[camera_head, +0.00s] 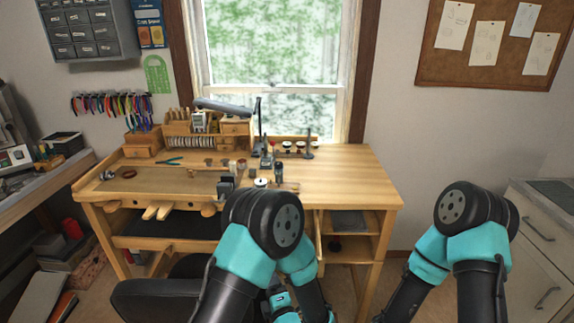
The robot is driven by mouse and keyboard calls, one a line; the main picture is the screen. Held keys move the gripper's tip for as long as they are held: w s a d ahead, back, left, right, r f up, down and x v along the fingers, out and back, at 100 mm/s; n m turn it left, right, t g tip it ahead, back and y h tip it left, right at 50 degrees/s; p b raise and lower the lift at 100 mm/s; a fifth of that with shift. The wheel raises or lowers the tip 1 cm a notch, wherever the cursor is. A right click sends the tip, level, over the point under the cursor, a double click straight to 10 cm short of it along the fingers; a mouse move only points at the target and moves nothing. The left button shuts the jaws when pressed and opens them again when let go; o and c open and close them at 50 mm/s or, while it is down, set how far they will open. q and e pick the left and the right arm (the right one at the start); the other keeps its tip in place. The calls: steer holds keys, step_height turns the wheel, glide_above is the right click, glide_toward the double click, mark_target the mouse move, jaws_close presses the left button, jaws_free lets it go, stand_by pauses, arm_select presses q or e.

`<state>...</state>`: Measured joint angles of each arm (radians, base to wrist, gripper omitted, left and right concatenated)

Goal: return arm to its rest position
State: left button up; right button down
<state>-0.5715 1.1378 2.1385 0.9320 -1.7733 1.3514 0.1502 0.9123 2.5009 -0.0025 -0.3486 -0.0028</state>
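My two teal and black arms show in the head view. My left arm (265,222) bends at its elbow in front of the workbench and runs down past the bottom edge of the picture. My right arm (474,209) bends at its elbow further right, in front of the white wall and cabinet, and also runs down out of the picture. Neither gripper's fingers are in view, so whether they are open or hold anything is hidden.
A wooden workbench (335,168) stands under the window, with small tools, a lamp and jars on it. A black chair (165,298) is at the lower left, near my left arm. A white drawer cabinet (545,238) stands at the right. The bench top's right part is clear.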

arm_select(q)
steer(key=shift+w+a, duration=0.15)
steer(key=shift+w, duration=0.2)
steer(key=shift+s, duration=0.15)
steer(key=v, duration=1.5)
steer(key=x, duration=1.7)
steer(key=shift+w+a, duration=0.2)
steer(key=shift+w, duration=0.15)
steer(key=shift+w+d, duration=0.15)
steer(key=shift+d, duration=0.05)
